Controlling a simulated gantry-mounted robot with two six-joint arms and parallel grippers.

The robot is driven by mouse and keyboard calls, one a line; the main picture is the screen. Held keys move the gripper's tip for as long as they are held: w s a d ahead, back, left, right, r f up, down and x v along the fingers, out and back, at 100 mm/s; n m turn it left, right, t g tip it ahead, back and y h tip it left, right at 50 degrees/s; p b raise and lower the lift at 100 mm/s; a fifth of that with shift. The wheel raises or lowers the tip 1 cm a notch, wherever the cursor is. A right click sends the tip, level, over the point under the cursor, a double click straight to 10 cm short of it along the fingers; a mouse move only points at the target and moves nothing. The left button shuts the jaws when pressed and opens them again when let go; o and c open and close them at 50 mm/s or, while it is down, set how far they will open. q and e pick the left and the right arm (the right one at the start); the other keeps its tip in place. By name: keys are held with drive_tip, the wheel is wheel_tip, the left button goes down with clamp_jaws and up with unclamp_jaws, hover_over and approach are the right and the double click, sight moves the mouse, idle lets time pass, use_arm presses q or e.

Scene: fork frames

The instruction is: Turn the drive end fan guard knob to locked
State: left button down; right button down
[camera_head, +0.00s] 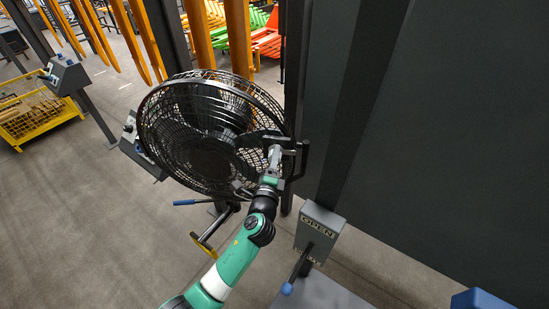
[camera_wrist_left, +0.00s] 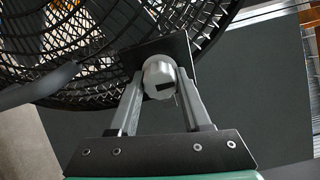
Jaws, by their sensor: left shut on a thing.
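The black fan guard (camera_head: 215,135) stands in the middle of the head view, a round wire cage with a dark hub. A pale grey knob (camera_wrist_left: 158,76) with a dark mark sits on a black plate (camera_wrist_left: 183,50) at the guard's edge. My left gripper (camera_wrist_left: 161,92) is shut on the knob, one finger on each side. In the head view, my left gripper (camera_head: 274,158) reaches the guard's right edge and mostly hides the knob. I cannot read any lock marking. My right gripper is not in view.
A grey box marked OPEN (camera_head: 318,232) with a blue-tipped lever stands right of my left arm. A yellow-handled bar (camera_head: 210,240) and a blue-handled lever (camera_head: 193,202) are below the guard. A dark panel (camera_head: 450,130) fills the right. A yellow crate (camera_head: 35,112) stands far left.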

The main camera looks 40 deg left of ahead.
use_arm(q)
drive_tip(key=shift+c, duration=1.8)
unclamp_jaws()
drive_tip(key=v, duration=1.1)
drive_tip(key=shift+s+d, duration=0.2)
drive_tip(key=shift+s, duration=0.05)
